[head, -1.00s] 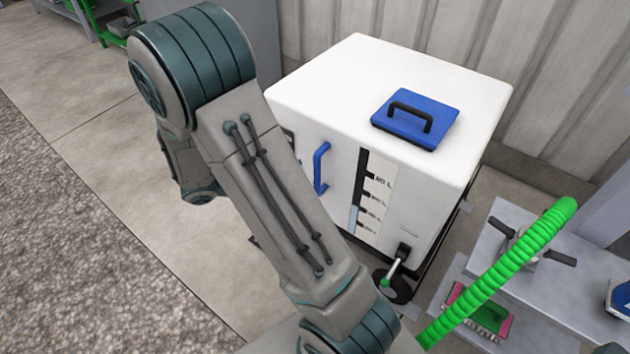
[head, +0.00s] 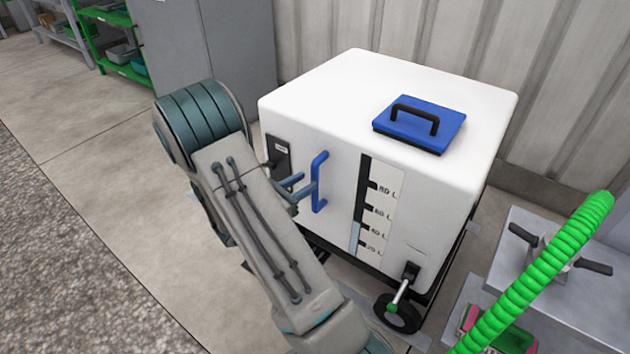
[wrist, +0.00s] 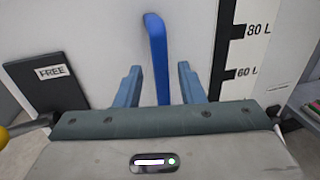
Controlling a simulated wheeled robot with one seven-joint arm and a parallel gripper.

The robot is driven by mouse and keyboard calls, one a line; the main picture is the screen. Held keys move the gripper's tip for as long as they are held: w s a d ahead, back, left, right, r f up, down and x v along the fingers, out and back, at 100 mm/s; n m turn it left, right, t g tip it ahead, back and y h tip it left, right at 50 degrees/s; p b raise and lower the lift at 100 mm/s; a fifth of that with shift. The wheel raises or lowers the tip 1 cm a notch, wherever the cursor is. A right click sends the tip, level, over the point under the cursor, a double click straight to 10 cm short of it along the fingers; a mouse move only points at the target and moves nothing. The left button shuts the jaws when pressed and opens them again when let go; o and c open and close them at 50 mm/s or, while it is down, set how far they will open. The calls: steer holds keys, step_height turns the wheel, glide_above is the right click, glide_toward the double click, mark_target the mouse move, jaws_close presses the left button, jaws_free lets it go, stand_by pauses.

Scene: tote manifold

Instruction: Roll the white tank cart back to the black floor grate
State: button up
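The white tank cart (head: 320,105) stands against the corrugated wall, with a blue lid on top and a level scale on its front. Its blue upright handle (head: 319,182) is on the front face. My gripper (head: 298,186) is in front of that face at the handle. In the wrist view, my gripper (wrist: 160,82) is open, with the blue handle (wrist: 156,50) between the lines of its two fingers and a gap on both sides. I cannot tell how deep the handle sits between them. The black floor grate is not visible in these views.
A green hose (head: 545,265) rises at the right, beside a grey bench (head: 510,250) with a valve. A grey cabinet (head: 205,50) and green shelving (head: 115,50) stand at the back left. The concrete floor (head: 110,180) left of the cart is clear.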

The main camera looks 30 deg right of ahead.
mark_target(315, 176)
steer(key=shift+w+d+b, duration=0.15)
steer(key=shift+d+b, duration=0.1)
steer(key=shift+d, duration=0.9)
steer(key=shift+w+d+b, duration=0.15)
steer(key=shift+d+b, duration=0.1)
steer(key=shift+d, duration=0.9)
